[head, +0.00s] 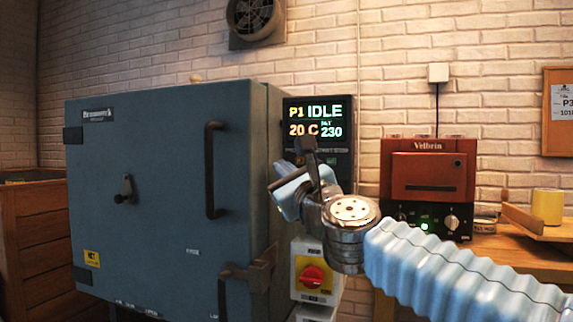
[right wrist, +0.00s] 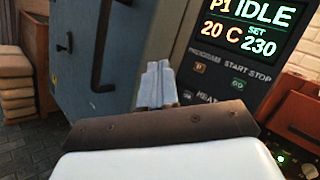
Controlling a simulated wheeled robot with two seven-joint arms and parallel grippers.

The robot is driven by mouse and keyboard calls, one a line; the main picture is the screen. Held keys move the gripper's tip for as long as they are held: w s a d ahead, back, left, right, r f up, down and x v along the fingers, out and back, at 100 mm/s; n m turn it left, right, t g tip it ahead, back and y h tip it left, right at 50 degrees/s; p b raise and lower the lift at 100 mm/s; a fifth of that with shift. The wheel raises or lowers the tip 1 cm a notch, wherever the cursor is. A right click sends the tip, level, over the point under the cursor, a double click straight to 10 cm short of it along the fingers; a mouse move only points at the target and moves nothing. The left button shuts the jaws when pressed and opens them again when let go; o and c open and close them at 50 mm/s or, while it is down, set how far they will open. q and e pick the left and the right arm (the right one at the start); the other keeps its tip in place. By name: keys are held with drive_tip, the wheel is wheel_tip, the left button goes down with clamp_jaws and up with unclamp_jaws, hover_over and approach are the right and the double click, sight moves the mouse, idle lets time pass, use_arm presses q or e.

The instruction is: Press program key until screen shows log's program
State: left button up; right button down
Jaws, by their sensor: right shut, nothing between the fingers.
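The kiln's control panel (head: 338,150) has a lit screen (head: 316,121) reading P1 IDLE, 20 C, SET 230. In the right wrist view the screen (right wrist: 248,28) reads the same. The program key (right wrist: 200,68) is a small orange-marked key under the PROGRAMS label. My right gripper (right wrist: 157,75) is shut and empty; its pale fingertips appear left of that key, apart from it in the picture. The log (head: 563,102) is a sheet pinned on the right, showing P3. My left gripper is out of view.
The blue-grey kiln door (head: 150,200) with its dark handle (head: 212,170) is shut, left of the panel. A red rotary switch (head: 312,276) is below my gripper. A brown Velbrin unit (head: 428,172) stands on the bench to the right.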

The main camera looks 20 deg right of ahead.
sight(298, 164)
drive_tip(key=shift+w+a+r, duration=0.1)
drive_tip(key=shift+w+r, duration=0.05)
drive_tip(key=shift+r, duration=0.3)
drive_tip(key=shift+w, duration=0.1)
drive_tip(key=shift+w+d+p, duration=0.2)
drive_tip(key=shift+w+d, duration=0.6)
drive_tip(key=shift+w, duration=0.4)
drive_tip(key=shift+w+d+p, duration=0.2)
drive_tip(key=shift+w+d, duration=0.65)
drive_tip(key=shift+w, duration=0.35)
drive_tip(key=shift+w+d+p, duration=0.2)
drive_tip(key=shift+w+d, duration=0.6)
drive_tip(key=shift+w, duration=0.4)
drive_tip(key=shift+w+d, duration=0.25)
drive_tip(key=shift+w, duration=0.1)
drive_tip(key=shift+w+d, duration=0.15)
drive_tip(key=shift+w, duration=0.1)
drive_tip(key=shift+s+a, duration=0.35)
drive_tip(key=shift+s, duration=0.25)
drive_tip(key=shift+w, duration=0.1)
idle(0.6)
